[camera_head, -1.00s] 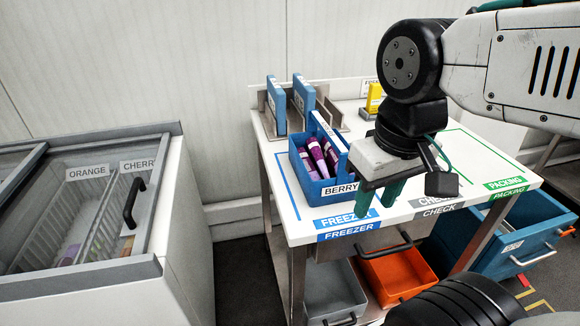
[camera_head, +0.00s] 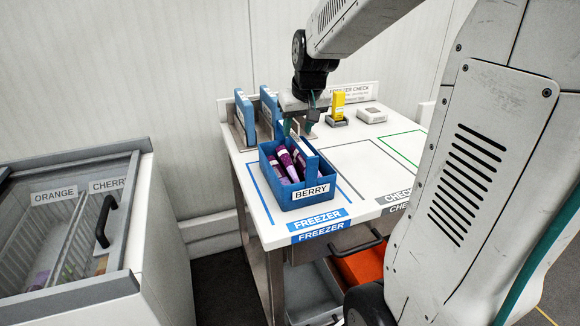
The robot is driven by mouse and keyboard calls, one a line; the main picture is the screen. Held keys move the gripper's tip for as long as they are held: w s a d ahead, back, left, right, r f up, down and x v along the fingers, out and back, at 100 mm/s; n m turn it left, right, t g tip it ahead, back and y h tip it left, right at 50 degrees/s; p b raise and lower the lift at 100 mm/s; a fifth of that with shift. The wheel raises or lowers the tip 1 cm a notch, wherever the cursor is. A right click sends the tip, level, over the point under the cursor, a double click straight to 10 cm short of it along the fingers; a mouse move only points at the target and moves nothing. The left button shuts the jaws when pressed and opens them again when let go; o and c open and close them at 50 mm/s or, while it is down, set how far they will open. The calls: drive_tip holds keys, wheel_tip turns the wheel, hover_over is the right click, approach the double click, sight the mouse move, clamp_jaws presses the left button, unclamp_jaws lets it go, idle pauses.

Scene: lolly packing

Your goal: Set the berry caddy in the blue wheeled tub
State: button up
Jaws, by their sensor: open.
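The berry caddy (camera_head: 270,180) is an open blue box with a BERRY label and several purple-wrapped lollies inside. It stands upright on the table's blue-outlined FREEZER area. I cannot tell whether the fingers touch the caddy or straddle the panel. The blue wheeled tub does not show now; my arm covers the right side of the view.
Blue upright panels in a rack (camera_head: 243,112) stand left of my gripper. A yellow block (camera_head: 338,104) and a small grey device (camera_head: 371,115) are behind right. The table's middle (camera_head: 365,165) is clear. A glass-lidded freezer (camera_head: 150,215) is left; an orange bin (camera_head: 362,266) sits below.

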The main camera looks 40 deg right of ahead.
sight(295, 136)
drive_tip(key=x, duration=0.7)
drive_tip(key=shift+a, duration=0.1)
drive_tip(key=shift+r, duration=0.15)
clamp_jaws()
